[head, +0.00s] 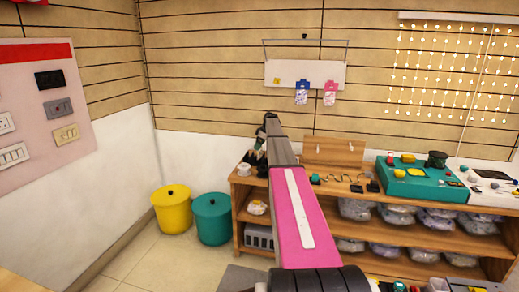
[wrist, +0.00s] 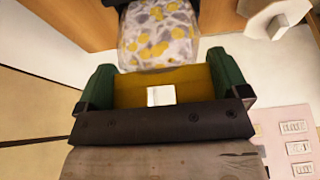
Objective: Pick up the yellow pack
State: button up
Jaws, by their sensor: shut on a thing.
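The yellow pack (wrist: 158,38), a rounded clear bag with yellow and grey pieces, shows at the top of the wrist view. My gripper (wrist: 162,68) has green fingers at either side and is shut on the pack, which sticks out past the fingertips. A yellow surface with a white patch lies between the fingers; I cannot tell if it belongs to the gripper. In the head view my gripper (head: 259,152) is small and dark at the far end of my arm, above the left end of the shelf. The pack cannot be made out there.
A wooden shelf (head: 396,252) with several grey bags stands along the back wall. A white cup (head: 244,170) sits on its left end. A teal device (head: 424,180) is on top at right. Yellow (head: 171,209) and teal (head: 211,218) bins stand left of it. Floor at left is clear.

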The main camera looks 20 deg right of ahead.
jog(key=r, duration=0.3)
jog(key=shift+s+a+r, duration=0.15)
jog(key=shift+s+a, duration=0.1)
jog(key=shift+a, duration=0.15)
jog(key=s+a+r, duration=0.4)
jog(key=a+r, duration=0.2)
jog(key=a, duration=0.3)
jog(key=shift+s+a+r, duration=0.2)
jog(key=shift+s+a, duration=0.1)
jog(key=shift+s, duration=0.1)
jog(key=shift+r, duration=0.1)
